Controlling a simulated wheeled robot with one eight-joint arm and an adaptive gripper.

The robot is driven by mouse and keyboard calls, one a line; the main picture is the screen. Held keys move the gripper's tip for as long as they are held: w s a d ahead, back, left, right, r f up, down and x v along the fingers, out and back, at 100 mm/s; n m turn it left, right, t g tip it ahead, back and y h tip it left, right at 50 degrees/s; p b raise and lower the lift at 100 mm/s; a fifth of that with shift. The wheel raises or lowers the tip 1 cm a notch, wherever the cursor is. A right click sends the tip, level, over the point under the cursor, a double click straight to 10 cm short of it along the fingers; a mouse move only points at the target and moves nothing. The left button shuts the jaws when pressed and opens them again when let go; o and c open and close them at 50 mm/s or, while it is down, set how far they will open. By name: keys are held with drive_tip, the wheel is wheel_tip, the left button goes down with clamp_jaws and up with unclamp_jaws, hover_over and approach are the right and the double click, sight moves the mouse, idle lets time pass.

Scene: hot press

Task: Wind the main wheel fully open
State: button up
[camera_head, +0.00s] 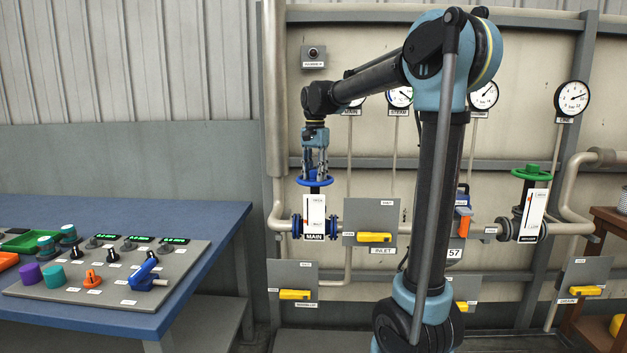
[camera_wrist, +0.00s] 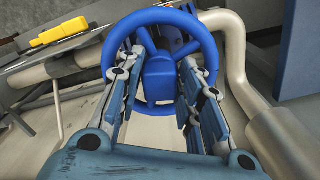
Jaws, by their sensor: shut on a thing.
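The main wheel is a blue handwheel (camera_head: 314,181) lying level on top of the MAIN valve (camera_head: 315,226), left of centre in the head view. My gripper (camera_head: 315,172) points straight down onto it. In the wrist view the wheel's blue rim (camera_wrist: 161,13) fills the upper middle. There my gripper's fingers (camera_wrist: 162,66) reach inside the rim, one on each side of the blue hub (camera_wrist: 160,80), and are shut on the wheel. The exact contact points are partly hidden. A white scale plate (camera_head: 316,213) with an opening mark stands on the valve; its reading is too small to tell.
Yellow-handled INLET (camera_head: 374,237) and WARM-UP (camera_head: 295,295) levers sit near the main valve. A green wheel (camera_head: 531,172) tops another valve at right. A control panel (camera_head: 105,275) lies on the blue bench (camera_head: 205,222) at left. Pipes run close around the wheel.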

drive_tip(key=n, duration=0.5)
drive_tip(key=shift+s, duration=0.1)
drive_tip(key=n, duration=0.5)
drive_tip(key=shift+n, duration=0.4)
drive_tip(key=n, duration=0.5)
drive_tip(key=shift+n, duration=0.4)
drive_tip(key=n, duration=1)
drive_tip(key=shift+n, duration=2.1)
